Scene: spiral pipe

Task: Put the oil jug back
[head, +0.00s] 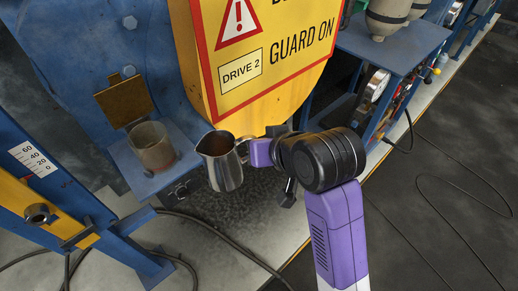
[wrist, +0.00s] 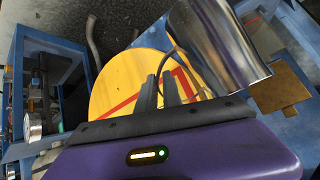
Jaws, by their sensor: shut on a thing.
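The oil jug (head: 221,160) is a shiny metal jug with a spout, held off the floor in the middle of the head view. My gripper (head: 251,151) is at its right side, shut on the jug's handle. In the wrist view the jug (wrist: 215,45) fills the top right, and my gripper's dark fingers (wrist: 160,92) close around its thin handle. The jug looks roughly upright, slightly tilted. Its inside is dark, so I cannot tell what it holds.
A clear cup (head: 152,147) with a raised brass lid (head: 124,100) stands on a blue bracket left of the jug. A yellow guard (head: 262,70) hangs close behind. A blue cart (head: 385,50) with a gauge stands right. Cables lie on the floor; the right floor is mostly open.

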